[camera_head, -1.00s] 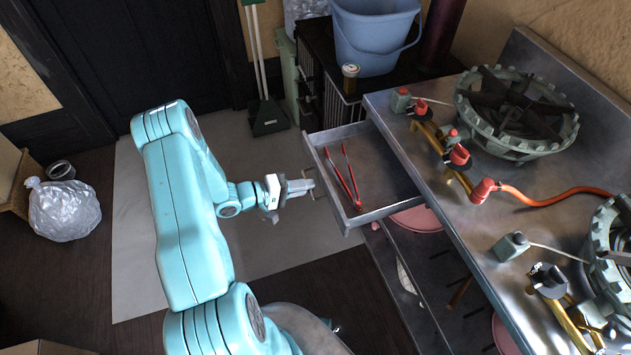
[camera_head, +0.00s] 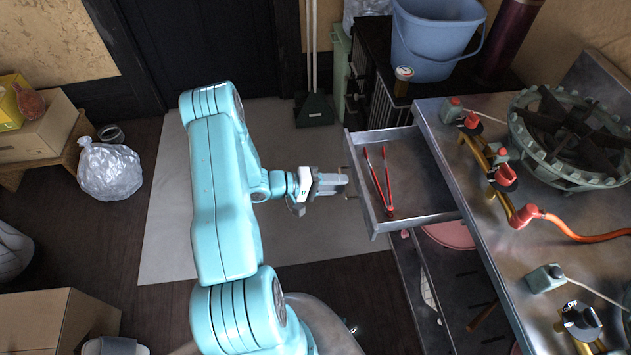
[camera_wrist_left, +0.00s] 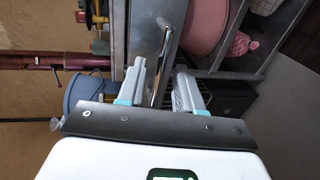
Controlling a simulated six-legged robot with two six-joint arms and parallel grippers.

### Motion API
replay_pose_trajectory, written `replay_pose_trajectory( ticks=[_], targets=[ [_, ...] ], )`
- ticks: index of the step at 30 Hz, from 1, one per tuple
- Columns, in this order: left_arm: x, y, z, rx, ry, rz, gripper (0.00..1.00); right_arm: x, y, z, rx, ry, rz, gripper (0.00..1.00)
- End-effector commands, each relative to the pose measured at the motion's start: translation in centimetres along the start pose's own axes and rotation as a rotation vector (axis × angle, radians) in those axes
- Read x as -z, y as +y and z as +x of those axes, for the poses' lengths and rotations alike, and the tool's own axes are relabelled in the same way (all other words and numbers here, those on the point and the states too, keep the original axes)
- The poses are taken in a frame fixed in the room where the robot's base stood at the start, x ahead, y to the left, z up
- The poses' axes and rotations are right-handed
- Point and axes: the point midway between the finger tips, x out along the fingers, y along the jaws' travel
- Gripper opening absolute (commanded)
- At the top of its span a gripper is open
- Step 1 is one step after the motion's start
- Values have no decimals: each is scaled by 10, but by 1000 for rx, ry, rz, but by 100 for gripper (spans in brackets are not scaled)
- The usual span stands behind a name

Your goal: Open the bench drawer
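The bench drawer (camera_head: 407,217) stands pulled out of the metal bench (camera_head: 470,215), its inside showing. A pair of red tongs (camera_head: 378,182) lies in it. Its front faces left, and its bar handle (camera_head: 350,182) is at my left gripper (camera_head: 344,184). In the left wrist view the handle (camera_wrist_left: 163,65) lies between the two fingers of my left gripper (camera_wrist_left: 160,72). The fingers are apart, with a gap visible beside the bar. Whether one finger touches the bar I cannot tell. My right gripper is in neither view.
Gas burners with red knobs and an orange hose (camera_head: 585,233) sit on the bench top. A blue bucket (camera_head: 435,38) stands on a black cabinet behind. A pink container (camera_head: 450,235) is under the bench. Pale mat (camera_head: 178,225) covers clear floor to the left.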

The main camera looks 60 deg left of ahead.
Motion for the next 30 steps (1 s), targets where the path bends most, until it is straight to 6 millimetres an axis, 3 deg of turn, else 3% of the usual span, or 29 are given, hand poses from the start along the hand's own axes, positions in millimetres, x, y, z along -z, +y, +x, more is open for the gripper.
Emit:
replay_pose_trajectory(
  ticks=[12,18,23,30],
  targets=[
    [1,0,-103,3,7,0,35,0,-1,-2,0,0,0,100],
    [1,0,-141,1,4,1,35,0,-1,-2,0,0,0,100],
    [0,0,-154,0,1,0,35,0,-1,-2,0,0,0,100],
    [0,0,-156,0,1,0,35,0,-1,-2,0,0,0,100]
  ],
)
